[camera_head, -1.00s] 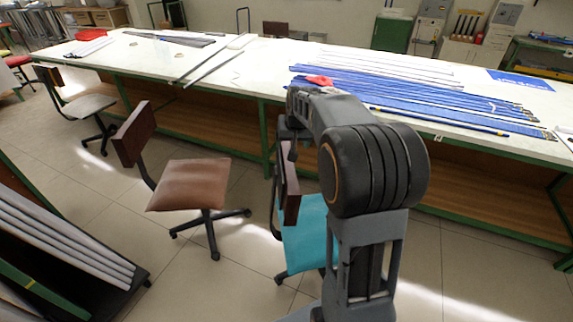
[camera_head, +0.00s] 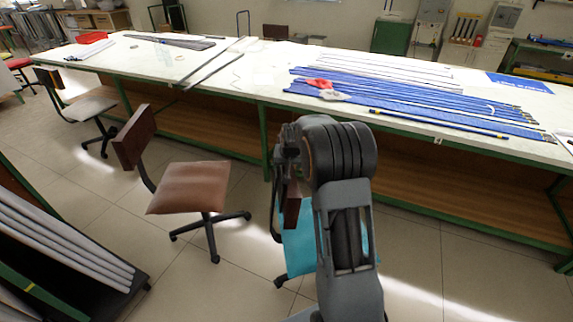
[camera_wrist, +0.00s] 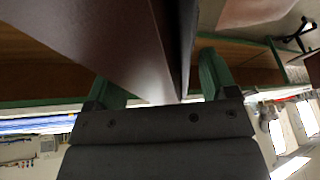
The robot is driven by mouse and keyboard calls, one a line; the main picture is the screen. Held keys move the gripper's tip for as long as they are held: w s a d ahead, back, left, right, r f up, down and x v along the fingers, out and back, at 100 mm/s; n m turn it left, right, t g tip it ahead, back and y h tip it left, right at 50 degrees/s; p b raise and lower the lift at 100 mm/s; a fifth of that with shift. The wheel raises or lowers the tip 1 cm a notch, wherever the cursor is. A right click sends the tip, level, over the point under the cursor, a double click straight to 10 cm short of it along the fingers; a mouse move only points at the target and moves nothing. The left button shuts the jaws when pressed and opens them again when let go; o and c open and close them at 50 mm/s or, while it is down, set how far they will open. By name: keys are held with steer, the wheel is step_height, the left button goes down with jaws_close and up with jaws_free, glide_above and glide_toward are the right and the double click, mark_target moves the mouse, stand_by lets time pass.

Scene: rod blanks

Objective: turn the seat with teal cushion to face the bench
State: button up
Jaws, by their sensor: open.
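The seat with the teal cushion (camera_head: 297,244) stands on the floor in front of the bench (camera_head: 262,93). Its dark red-brown backrest (camera_head: 291,205) is on the cushion's left, so the seat faces right, roughly along the bench. My arm hides much of the cushion and base. My gripper (camera_head: 288,140) is at the top of this backrest in the head view, pointing down. In the wrist view, the backrest (camera_wrist: 100,35) runs large and close between the two spread fingers of my gripper (camera_wrist: 160,80). The gripper is open; contact with the panel cannot be told.
A brown-cushioned chair (camera_head: 188,187) stands close on the left, with a grey-seated chair (camera_head: 90,108) beyond it. A dark rack with grey rods (camera_head: 60,240) fills the lower left. Blue rods (camera_head: 420,95) lie on the bench. Floor at right is clear.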

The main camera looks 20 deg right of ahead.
steer(key=shift+c, duration=0.4)
steer(key=c, duration=1.2)
steer(key=shift+a+f, duration=0.1)
